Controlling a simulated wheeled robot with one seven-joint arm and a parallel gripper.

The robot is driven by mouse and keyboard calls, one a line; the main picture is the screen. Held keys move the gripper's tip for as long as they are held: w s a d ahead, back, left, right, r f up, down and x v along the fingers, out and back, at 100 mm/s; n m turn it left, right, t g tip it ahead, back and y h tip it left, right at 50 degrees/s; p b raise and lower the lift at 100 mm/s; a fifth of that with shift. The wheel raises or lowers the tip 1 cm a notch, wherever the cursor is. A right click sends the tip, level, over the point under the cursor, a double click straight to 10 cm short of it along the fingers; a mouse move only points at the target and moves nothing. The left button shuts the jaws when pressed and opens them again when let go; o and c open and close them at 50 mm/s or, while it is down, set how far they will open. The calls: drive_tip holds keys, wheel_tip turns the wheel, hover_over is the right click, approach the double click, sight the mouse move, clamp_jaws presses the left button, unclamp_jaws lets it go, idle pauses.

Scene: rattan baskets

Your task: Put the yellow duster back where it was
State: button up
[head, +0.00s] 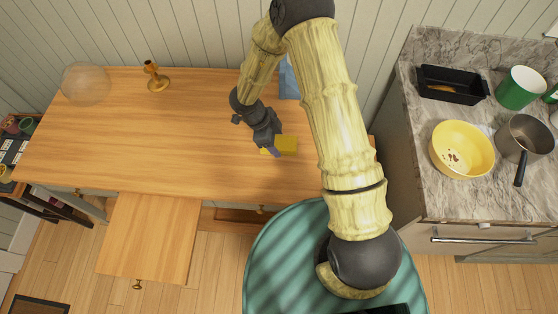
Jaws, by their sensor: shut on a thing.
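The yellow duster (286,145) is a small yellow piece at the right part of the wooden table (150,140). My gripper (271,146) points down at its left side and is shut on it. The fingers hide part of the duster. I cannot tell whether it touches the tabletop or is held just above it.
A clear glass globe (86,83) and a brass candlestick (156,76) stand at the table's back left. A blue thing (288,80) is partly behind my arm. A wooden panel with a handle (150,237) juts out in front. The right counter (415,150) holds a yellow bowl (462,149), black tray and pots.

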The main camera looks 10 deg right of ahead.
drive_tip(key=p, duration=0.1)
hover_over(280, 161)
drive_tip(key=a, duration=0.1)
drive_tip(key=shift+a+f, duration=0.15)
drive_tip(key=shift+f, duration=2.8)
drive_tip(key=shift+f+p, duration=0.75)
drive_tip(key=shift+f, duration=1.3)
drive_tip(key=shift+f, duration=0.1)
drive_tip(key=o, duration=1.1)
